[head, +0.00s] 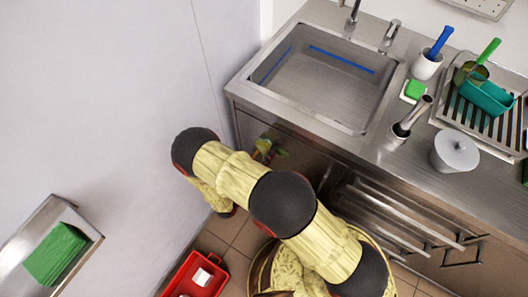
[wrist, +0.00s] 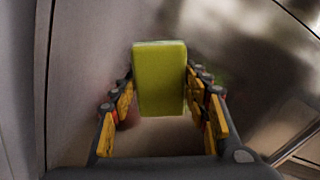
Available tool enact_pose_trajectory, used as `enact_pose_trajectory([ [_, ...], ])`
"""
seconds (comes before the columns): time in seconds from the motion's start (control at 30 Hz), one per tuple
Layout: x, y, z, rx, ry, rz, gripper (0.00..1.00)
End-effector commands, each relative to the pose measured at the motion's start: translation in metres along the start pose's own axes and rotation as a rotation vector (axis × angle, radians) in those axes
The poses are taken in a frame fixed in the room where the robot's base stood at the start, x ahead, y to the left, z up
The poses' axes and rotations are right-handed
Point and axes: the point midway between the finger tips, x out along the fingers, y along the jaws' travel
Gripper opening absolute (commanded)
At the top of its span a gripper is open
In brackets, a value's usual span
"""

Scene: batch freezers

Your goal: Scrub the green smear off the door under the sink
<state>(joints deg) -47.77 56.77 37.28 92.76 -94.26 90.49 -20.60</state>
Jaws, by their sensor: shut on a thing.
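My gripper (wrist: 160,88) is shut on a yellow-green sponge (wrist: 160,75), one yellow-padded finger on each side of it. The sponge's broad face points toward the wrist camera, and its far side is hidden. A brushed metal door surface (wrist: 85,75) lies behind it; I cannot tell whether the sponge touches it. In the head view the sink (head: 325,80) is set in the steel counter. Below it, the door (head: 302,160) is partly covered by my arm. Small green and yellow patches show there by my gripper (head: 264,149); I cannot separate any smear from the sponge or fingers.
A pale wall (head: 130,90) stands close on the left. A red tray (head: 196,275) lies on the tiled floor. Bar handles (head: 410,220) project from the cabinet front to the right.

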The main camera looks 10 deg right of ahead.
Motion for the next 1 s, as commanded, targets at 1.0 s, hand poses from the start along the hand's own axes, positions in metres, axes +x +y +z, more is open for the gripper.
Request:
enact_pose_trajectory([
  [1.0, 0.000, -0.056, -0.029, -0.003, 0.001, 0.000, 0.23],
])
